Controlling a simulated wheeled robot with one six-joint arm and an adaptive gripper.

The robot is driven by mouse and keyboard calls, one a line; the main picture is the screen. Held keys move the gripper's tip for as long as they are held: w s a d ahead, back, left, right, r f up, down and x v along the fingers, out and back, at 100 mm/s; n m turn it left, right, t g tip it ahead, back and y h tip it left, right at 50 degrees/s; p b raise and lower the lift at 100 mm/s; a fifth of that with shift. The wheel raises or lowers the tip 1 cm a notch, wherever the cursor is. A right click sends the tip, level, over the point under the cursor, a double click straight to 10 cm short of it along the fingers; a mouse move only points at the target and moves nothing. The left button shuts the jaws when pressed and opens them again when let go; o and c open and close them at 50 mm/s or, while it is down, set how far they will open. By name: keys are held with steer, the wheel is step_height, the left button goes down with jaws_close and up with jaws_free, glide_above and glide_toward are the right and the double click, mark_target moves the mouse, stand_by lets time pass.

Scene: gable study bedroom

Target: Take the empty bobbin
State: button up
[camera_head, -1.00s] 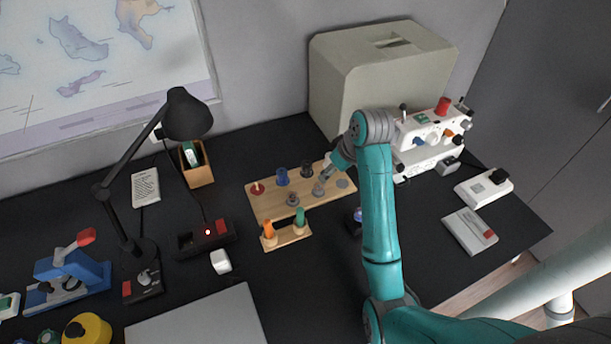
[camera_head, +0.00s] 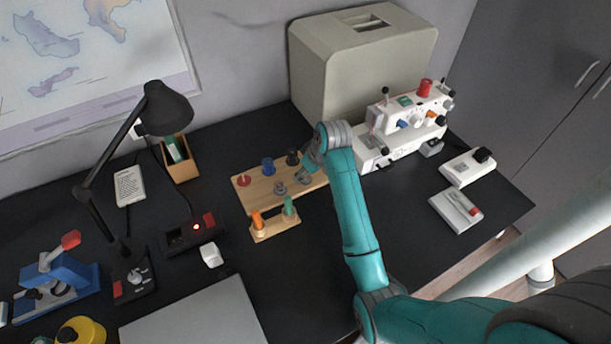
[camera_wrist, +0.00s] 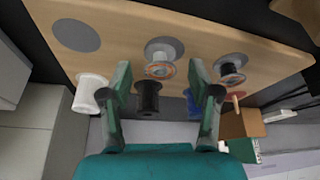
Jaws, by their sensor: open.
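A wooden board (camera_head: 257,203) on the dark desk holds bobbins and spools. In the wrist view, a small metal-grey bobbin (camera_wrist: 160,70) with an orange-brown ring stands on a grey disc, between the two fingers of my gripper (camera_wrist: 160,80). The fingers are open, with visible gaps on both sides. A second grey bobbin (camera_wrist: 231,72) stands to its right in that view; it also shows in the head view (camera_head: 280,188). I cannot tell for certain which is empty. In the head view, my gripper (camera_head: 306,176) is at the board's right part, its fingertips mostly hidden.
Black (camera_wrist: 148,97), blue (camera_wrist: 191,103) and white (camera_wrist: 85,92) spools stand close to the fingers. A small rack (camera_head: 274,229) with orange and green spools is in front of the board. A sewing machine (camera_head: 408,135) and large beige case (camera_head: 365,65) stand behind right.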

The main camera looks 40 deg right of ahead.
steer(key=shift+f, duration=0.15)
steer(key=c, duration=0.9)
